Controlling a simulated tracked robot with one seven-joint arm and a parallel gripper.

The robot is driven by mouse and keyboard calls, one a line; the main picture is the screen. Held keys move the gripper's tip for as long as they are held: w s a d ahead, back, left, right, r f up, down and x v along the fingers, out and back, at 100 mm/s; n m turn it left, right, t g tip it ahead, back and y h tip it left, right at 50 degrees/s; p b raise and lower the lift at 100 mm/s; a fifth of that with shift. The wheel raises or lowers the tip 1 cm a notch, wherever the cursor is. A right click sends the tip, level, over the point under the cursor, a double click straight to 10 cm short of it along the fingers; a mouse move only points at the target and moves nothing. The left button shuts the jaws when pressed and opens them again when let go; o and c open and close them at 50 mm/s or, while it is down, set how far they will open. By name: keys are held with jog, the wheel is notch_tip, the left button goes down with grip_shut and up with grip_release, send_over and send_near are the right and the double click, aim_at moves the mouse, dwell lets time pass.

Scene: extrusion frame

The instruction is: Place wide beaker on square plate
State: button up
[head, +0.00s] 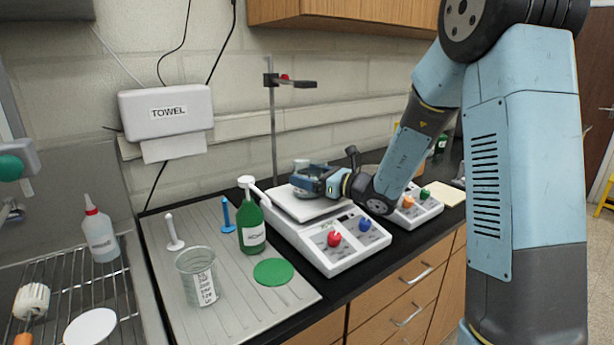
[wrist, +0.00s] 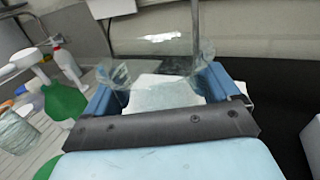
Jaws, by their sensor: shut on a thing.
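My gripper (head: 312,182) is shut on a clear glass beaker, which looks like the wide beaker (wrist: 150,68). In the wrist view the beaker spans the space between the two blue fingers. In the head view the gripper hides most of it; part of the glass (head: 301,163) shows behind. The white square plate (head: 308,206) is the top of a hotplate stirrer with red and blue knobs. The gripper and beaker are over its back part. I cannot tell whether the beaker touches the plate.
A graduated beaker (head: 196,277), green bottle (head: 250,228) and green disc (head: 273,272) stand on the grey drainboard to the left. A metal stand rod (head: 273,130) rises behind the square plate. A second stirrer (head: 415,209) stands to the right.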

jog(key=shift+f, duration=0.2)
jog(key=o, duration=1)
jog(key=shift+c, duration=0.2)
jog(key=v, duration=1.3)
jog(key=shift+s+d+f, duration=0.1)
jog(key=shift+s+d, duration=0.05)
jog(key=shift+d, duration=0.25)
